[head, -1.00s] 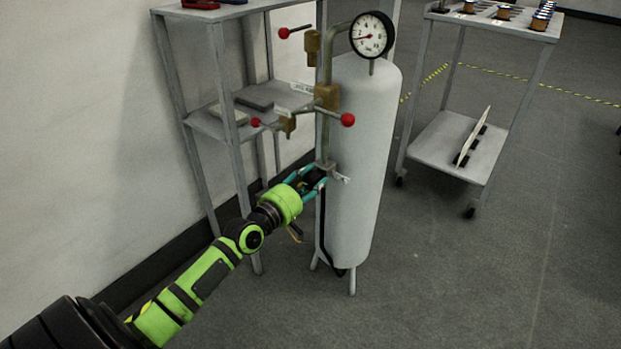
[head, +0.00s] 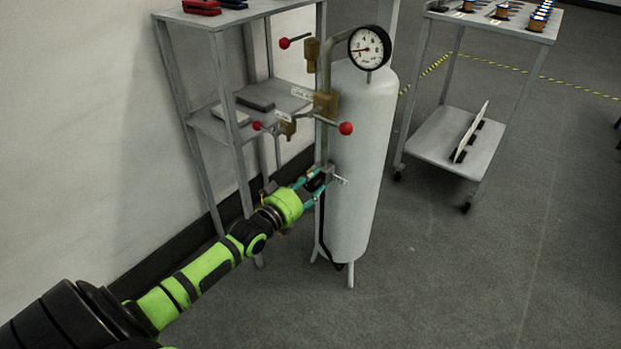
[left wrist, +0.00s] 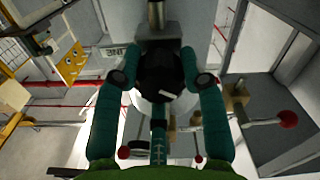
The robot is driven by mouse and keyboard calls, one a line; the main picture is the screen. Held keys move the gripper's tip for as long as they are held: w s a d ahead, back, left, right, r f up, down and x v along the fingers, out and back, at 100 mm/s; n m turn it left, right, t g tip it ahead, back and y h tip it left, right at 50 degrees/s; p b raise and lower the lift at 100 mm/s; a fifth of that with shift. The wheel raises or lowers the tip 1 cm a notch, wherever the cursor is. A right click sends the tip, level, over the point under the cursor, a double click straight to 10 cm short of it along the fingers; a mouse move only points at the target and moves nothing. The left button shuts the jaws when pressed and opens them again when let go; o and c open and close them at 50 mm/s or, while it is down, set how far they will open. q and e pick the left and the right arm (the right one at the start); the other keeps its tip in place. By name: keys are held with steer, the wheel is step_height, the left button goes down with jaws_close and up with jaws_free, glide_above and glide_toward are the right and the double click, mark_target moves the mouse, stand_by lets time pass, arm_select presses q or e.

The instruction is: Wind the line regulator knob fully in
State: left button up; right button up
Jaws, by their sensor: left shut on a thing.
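The line regulator knob (left wrist: 160,78) is black with a pale mark and sits between the two teal fingers of my left gripper in the left wrist view. My left gripper (head: 312,186) is shut on the knob from its left side. In the head view the fingers mostly hide the knob (head: 317,181). The regulator body joins a vertical pipe (head: 325,145) in front of the white tank (head: 352,200). A round pressure gauge (head: 369,47) tops the tank, its needle pointing left. My right gripper is not in view.
Red-ball valve levers (head: 345,128) stick out from the pipework above my left gripper. A grey shelf rack (head: 205,125) stands behind on the left. A wheeled trolley (head: 440,150) stands to the right. The floor at the front right is clear.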

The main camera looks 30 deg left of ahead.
arm_select(q)
steer(key=m+p, duration=0.1)
steer(key=m, duration=0.1)
steer(key=m+p, duration=0.1)
steer(key=m, duration=0.2)
steer(key=r+m+p, duration=0.1)
steer(key=m+p, duration=0.1)
steer(key=m, duration=0.1)
steer(key=shift+w+a, duration=0.1)
steer(key=shift+w, duration=0.05)
steer(key=shift+m, duration=1)
steer(key=shift+m+p, duration=0.3)
steer(key=shift+m, duration=0.3)
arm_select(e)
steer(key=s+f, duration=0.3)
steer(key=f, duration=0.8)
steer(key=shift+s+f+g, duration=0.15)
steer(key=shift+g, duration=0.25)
arm_select(q)
steer(key=shift+m, duration=0.3)
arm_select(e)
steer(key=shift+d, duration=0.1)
arm_select(q)
steer(key=shift+f, duration=0.1)
steer(key=o, duration=1.1)
steer(key=shift+d, duration=0.2)
steer(key=shift+f, duration=0.2)
